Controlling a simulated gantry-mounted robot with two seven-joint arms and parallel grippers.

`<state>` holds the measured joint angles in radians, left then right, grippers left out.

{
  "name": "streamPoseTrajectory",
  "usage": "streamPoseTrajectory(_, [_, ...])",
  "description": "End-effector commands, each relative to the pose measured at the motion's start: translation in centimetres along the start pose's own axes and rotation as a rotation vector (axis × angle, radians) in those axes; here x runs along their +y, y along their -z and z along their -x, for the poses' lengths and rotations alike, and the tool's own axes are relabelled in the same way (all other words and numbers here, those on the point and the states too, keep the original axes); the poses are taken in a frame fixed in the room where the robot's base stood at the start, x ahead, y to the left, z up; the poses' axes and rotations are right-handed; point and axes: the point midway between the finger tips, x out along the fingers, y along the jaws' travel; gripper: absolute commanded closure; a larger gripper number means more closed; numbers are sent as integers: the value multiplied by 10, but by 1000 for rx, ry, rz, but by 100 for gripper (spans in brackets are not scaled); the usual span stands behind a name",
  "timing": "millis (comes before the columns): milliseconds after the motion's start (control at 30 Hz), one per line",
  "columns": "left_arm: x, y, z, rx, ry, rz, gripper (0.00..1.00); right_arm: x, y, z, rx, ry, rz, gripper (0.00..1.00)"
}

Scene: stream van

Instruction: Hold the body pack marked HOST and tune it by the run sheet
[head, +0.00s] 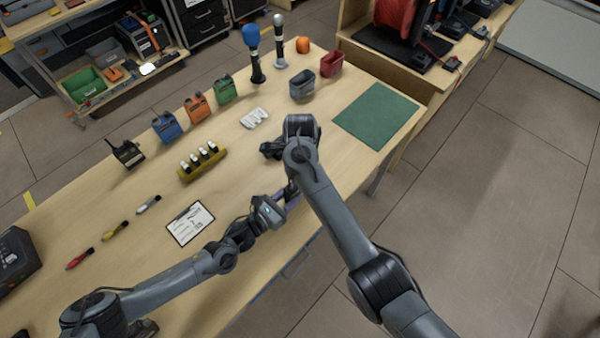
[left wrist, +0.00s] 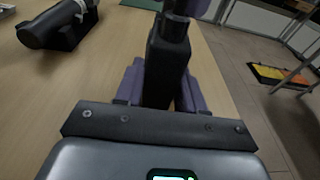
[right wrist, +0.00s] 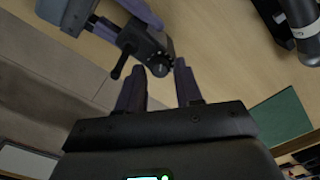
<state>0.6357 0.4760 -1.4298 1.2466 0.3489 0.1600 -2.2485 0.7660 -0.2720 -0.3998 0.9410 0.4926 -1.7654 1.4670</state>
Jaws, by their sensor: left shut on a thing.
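My left gripper (head: 284,200) is shut on a black body pack (left wrist: 167,65) above the table's near edge. In the right wrist view the pack (right wrist: 148,45) shows a round knob and a stub antenna; no HOST mark can be read. My right gripper (right wrist: 158,70) is open, its purple fingertips just short of the knob, with a gap between them. In the head view my right arm hides that gripper and most of the pack. The run sheet (head: 190,223) lies on a clipboard left of my left gripper; its writing is too small to read.
Black (head: 127,154), blue (head: 166,127), orange (head: 197,108) and green (head: 224,89) packs stand along the far edge. A yellow battery rack (head: 203,165), microphones (head: 253,55), two bins (head: 302,86) and a green mat (head: 377,115) share the table.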

Motion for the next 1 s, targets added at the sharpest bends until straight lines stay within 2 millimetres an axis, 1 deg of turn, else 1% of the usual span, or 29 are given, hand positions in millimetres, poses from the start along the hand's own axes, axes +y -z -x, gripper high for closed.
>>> streamPoseTrajectory(600, [0, 1, 0, 1, 1, 1, 100, 0, 1, 48, 0, 2, -1, 65])
streamPoseTrajectory(800, [0, 1, 0, 1, 1, 1, 100, 0, 0, 55, 0, 2, 0, 65])
streamPoseTrajectory(1000, [0, 1, 0, 1, 1, 1, 100, 0, 0, 55, 0, 2, 0, 65])
